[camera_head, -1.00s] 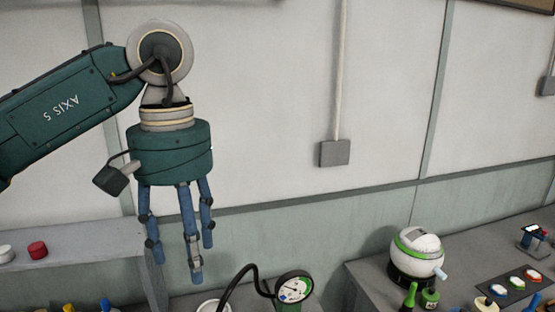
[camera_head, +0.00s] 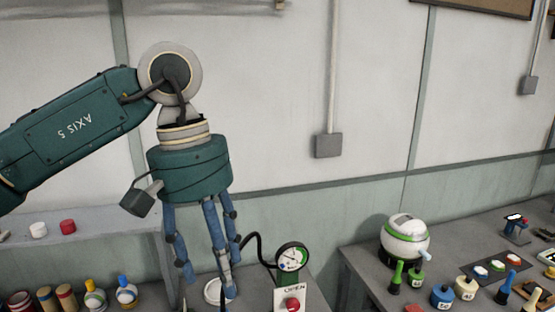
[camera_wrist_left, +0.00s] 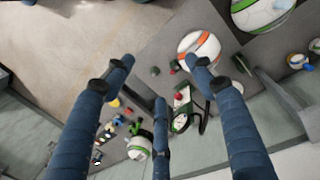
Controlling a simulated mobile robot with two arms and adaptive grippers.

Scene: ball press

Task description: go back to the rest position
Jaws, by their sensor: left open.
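My left gripper (camera_head: 208,275) hangs from the green arm that comes in from the left, with its blue fingers pointing down. The fingers are spread and nothing is between them. It appears in front of the grey bench, close to a white ring-shaped part (camera_head: 213,291) and left of a round gauge (camera_head: 292,257). In the left wrist view, the spread fingers of the gripper (camera_wrist_left: 160,80) frame the scene below. A white ball with an orange stripe (camera_wrist_left: 197,44) shows near one fingertip, apparently below it. My right gripper is not in view.
A red button under an OPEN label (camera_head: 292,304) stands below the gauge. Red and white caps (camera_head: 68,227) lie on the left shelf.

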